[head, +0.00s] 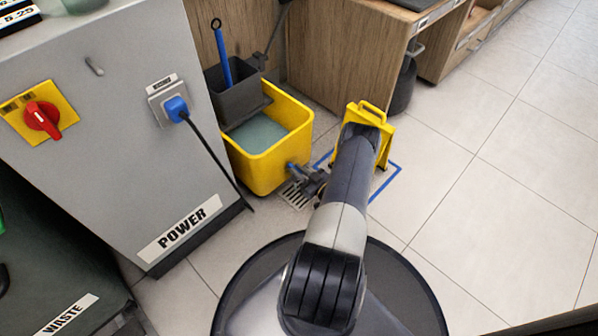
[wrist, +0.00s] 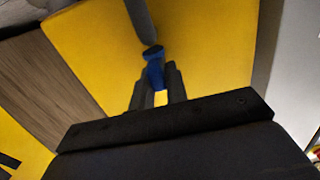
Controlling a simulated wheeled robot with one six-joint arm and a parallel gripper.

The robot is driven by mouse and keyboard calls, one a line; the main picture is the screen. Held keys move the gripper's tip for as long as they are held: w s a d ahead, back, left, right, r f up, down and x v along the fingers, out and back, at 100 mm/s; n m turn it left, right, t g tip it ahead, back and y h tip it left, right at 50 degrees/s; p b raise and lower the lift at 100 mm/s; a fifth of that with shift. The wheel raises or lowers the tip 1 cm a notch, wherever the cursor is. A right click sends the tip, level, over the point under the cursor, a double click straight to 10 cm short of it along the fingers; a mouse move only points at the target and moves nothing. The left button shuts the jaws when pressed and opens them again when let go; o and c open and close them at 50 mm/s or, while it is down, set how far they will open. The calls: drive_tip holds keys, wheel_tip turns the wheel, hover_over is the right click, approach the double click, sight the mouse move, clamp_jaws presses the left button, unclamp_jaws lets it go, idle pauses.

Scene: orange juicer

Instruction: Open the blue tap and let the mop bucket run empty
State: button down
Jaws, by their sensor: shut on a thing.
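The yellow mop bucket (head: 262,172) stands on the floor beside the grey cabinet, with grey-green water (head: 257,133) in it. The blue tap (head: 292,167) is low on the bucket's near right side. My gripper (head: 312,182) reaches it from the right. In the wrist view, the dark fingers of my gripper (wrist: 157,88) are shut on the blue tap handle (wrist: 154,73), against the yellow bucket wall (wrist: 210,45). A floor drain grate (head: 294,195) lies below the tap. Whether water flows from the tap cannot be told; my gripper partly hides it.
A grey wringer (head: 238,103) with a blue-handled tool (head: 222,55) sits on the bucket. A yellow floor sign (head: 386,134) stands behind my arm, by a blue floor outline (head: 386,184). A black cable (head: 214,160) hangs from the grey cabinet (head: 110,130). Tiled floor at right is clear.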

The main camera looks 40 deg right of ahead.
drive_tip(key=c, duration=1.7)
unclamp_jaws()
drive_tip(key=shift+w, duration=0.1)
drive_tip(key=s+p, duration=0.1)
drive_tip(key=s, duration=0.2)
drive_tip(key=s+p, duration=0.1)
drive_tip(key=s, duration=0.3)
drive_tip(key=s+d+p, duration=0.1)
drive_tip(key=s, duration=0.2)
drive_tip(key=shift+s, duration=0.4)
drive_tip(key=shift+w, duration=0.1)
drive_tip(key=w+b, duration=0.1)
drive_tip(key=w, duration=0.2)
drive_tip(key=w+b, duration=0.1)
drive_tip(key=w, duration=0.3)
drive_tip(key=w+a+b, duration=0.1)
drive_tip(key=w, duration=0.2)
drive_tip(key=shift+w, duration=0.2)
